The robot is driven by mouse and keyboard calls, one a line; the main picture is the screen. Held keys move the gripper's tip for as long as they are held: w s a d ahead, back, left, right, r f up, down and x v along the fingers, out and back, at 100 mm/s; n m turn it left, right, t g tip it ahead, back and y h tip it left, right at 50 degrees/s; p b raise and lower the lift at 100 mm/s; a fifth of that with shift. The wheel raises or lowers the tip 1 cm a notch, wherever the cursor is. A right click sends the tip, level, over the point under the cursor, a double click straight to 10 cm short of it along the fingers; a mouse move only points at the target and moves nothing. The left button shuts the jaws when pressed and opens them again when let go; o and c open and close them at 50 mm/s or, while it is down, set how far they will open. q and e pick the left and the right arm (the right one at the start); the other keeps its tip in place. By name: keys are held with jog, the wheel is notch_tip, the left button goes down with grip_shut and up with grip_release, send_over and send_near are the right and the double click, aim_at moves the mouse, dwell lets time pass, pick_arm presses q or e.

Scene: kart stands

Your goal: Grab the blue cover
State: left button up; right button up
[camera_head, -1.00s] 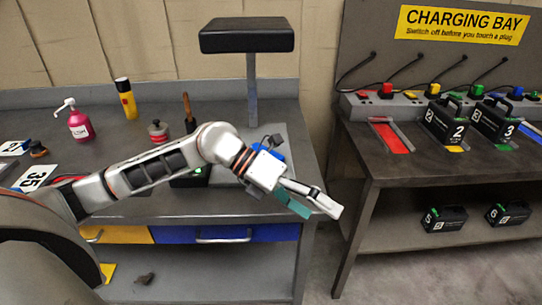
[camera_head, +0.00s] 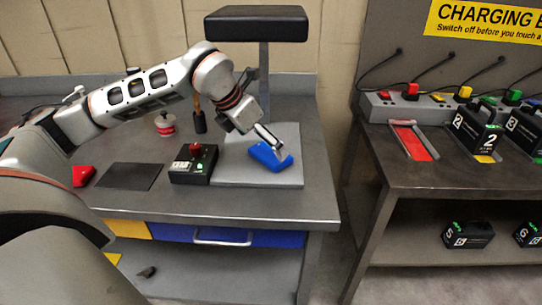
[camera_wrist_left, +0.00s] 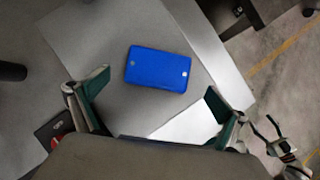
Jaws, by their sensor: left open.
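The blue cover (camera_head: 266,156) lies flat on a light grey plate (camera_head: 285,176) on the workbench, under the black lamp-like head. In the left wrist view the blue cover (camera_wrist_left: 157,69) is a rounded rectangle with two small round spots, ahead of the jaws and roughly midway between them. My left gripper (camera_head: 270,143) points down above the cover; in the left wrist view its fingers (camera_wrist_left: 155,92) are spread wide with nothing between them. In the head view a fingertip hides part of the cover.
A black box with a red button (camera_head: 193,165) stands left of the plate. A red piece (camera_head: 83,176) and a dark mat (camera_head: 130,176) lie farther left. Numbered black battery packs (camera_head: 477,130) stand on the right bench, across a gap.

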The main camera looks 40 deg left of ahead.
aim_at(270, 152)
pick_arm(q)
jog(key=x, duration=0.4)
jog(key=shift+w+a+f, duration=0.1)
jog(key=shift+w+f, duration=0.05)
jog(key=shift+w, duration=0.2)
jog(key=c, duration=1.2)
